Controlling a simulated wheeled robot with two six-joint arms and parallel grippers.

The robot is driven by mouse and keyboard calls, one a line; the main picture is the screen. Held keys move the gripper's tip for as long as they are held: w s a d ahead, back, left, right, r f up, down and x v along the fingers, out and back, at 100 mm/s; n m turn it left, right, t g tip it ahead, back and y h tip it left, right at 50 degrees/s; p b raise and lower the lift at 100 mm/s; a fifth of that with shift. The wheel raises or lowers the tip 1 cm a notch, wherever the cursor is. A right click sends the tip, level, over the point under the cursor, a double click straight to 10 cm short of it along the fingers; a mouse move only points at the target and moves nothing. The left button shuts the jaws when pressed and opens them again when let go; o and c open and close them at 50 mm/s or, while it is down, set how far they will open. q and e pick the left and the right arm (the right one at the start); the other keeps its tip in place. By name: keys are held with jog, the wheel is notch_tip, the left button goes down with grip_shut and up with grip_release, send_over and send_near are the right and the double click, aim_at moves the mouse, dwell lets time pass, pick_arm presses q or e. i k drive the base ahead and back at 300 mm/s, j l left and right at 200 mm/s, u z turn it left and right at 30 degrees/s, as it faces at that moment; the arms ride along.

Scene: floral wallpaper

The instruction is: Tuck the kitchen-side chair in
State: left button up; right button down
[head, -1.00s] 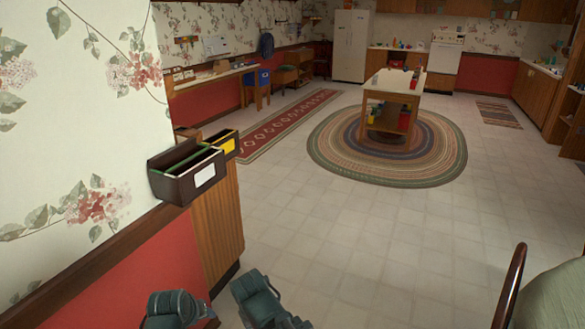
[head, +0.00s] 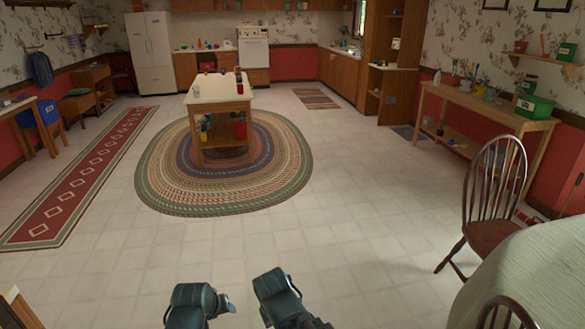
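A dark brown wooden chair with a spindle back (head: 494,185) stands at the right, on the kitchen side of a table covered with a pale green cloth (head: 545,270). Its seat is partly in view, and its right part lies close to the table edge; I cannot tell how far under the table it reaches. The top of a second dark chair back (head: 505,312) shows at the bottom right. Two dark teal parts of my arms show at the bottom middle.
A wooden island (head: 221,98) stands on an oval braided rug (head: 240,198). A red runner (head: 85,180) lies along the left. A plant bench (head: 485,108) stands along the right wall behind the chair. The tiled floor between the rug and the chair is clear.

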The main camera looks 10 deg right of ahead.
aim_at(483, 236)
jog(key=i+l+z, duration=0.1)
jog(key=i+z, duration=0.2)
jog(key=i, duration=0.3)
jog(key=i+j+z, duration=0.1)
jog(key=i+z, duration=0.2)
jog(key=i, duration=0.3)
jog(key=i+j+z, duration=0.3)
jog(key=i, duration=0.25)
jog(key=i+l+z, duration=0.2)
jog(key=i+z, duration=0.7)
jog(key=i+j+z, duration=0.1)
jog(key=i+z, duration=0.3)
jog(key=i, duration=0.55)
jog(key=u, duration=0.8)
